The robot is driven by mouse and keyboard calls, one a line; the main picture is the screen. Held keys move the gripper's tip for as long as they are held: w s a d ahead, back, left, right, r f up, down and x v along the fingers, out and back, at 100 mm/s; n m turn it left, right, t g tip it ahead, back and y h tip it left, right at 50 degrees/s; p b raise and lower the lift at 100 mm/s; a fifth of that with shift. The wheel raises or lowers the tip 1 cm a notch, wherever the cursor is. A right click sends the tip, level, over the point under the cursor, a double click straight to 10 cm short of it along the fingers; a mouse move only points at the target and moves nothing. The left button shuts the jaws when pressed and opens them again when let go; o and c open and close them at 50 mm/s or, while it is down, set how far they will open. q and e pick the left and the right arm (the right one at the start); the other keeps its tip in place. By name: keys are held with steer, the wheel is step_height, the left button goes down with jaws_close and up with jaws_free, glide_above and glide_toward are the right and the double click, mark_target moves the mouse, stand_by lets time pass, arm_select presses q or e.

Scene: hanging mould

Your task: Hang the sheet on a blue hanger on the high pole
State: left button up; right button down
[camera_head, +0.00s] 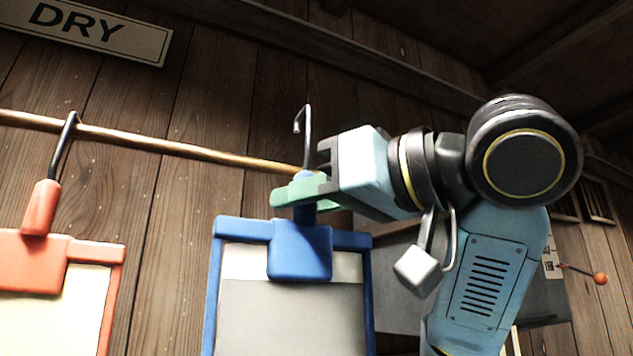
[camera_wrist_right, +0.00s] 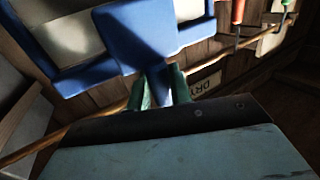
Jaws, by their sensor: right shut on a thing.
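My right gripper (camera_head: 300,190) is shut on the neck of the blue hanger (camera_head: 300,250), with its green fingers around the neck. The hanger is upright and carries a sheet (camera_head: 290,315), pale at the top and grey below. Its dark hook (camera_head: 307,125) rises above the fingers, with its top higher than the pole (camera_head: 190,150). I cannot tell whether the hook is in front of the pole or over it. The blue hanger (camera_wrist_right: 135,35) and the pole (camera_wrist_right: 105,118) also show in the right wrist view. My left gripper is not in view.
A red hanger (camera_head: 40,210) with a cream sheet (camera_head: 55,315) hangs on the pole at the left. A DRY sign (camera_head: 100,30) is on the plank wall. A green hanger (camera_wrist_right: 287,10) shows in the wrist view. The pole between red and blue hangers is bare.

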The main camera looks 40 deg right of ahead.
steer(key=w+d+f, duration=0.1)
steer(key=w+d, duration=0.1)
steer(key=w, duration=0.7)
steer(key=shift+d+f+p, duration=0.15)
steer(key=shift+f+p, duration=0.15)
steer(key=shift+p, duration=0.1)
stand_by(0.5)
steer(key=c, duration=1.2)
jaws_free()
